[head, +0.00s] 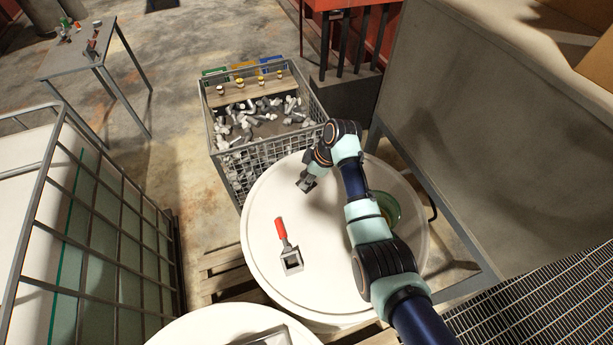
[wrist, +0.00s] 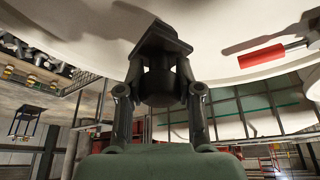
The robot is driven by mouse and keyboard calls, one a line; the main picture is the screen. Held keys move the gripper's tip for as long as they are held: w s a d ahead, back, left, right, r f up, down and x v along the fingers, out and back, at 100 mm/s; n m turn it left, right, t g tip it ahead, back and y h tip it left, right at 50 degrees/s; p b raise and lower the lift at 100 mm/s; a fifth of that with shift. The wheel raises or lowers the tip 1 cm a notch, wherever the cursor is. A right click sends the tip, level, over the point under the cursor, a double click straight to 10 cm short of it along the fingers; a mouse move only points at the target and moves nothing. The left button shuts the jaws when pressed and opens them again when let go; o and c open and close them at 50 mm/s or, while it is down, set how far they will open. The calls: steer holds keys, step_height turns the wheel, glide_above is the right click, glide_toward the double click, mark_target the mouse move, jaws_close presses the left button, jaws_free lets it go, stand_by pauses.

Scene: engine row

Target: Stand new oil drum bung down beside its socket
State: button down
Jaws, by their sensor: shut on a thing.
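My gripper (head: 309,178) is over the left back part of the white drum lid (head: 330,270). In the wrist view, my gripper (wrist: 160,82) is shut on a dark bung (wrist: 161,42) with a flat, square plate at its outer end. The plate is close to the pale lid; I cannot tell whether it touches. The bung also shows small and grey below my gripper in the head view (head: 304,187). I cannot tell for sure which opening is the socket.
A green funnel or bowl (head: 388,208) sits on the lid's right side, partly behind my arm. A wire bin of scrap parts (head: 260,115) stands behind the drum. A caged tank (head: 90,225) is at left.

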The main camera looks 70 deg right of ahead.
steer(key=shift+f+b, duration=0.4)
steer(key=shift+f, duration=0.4)
steer(key=c, duration=0.7)
jaws_free()
steer(key=v, duration=1.2)
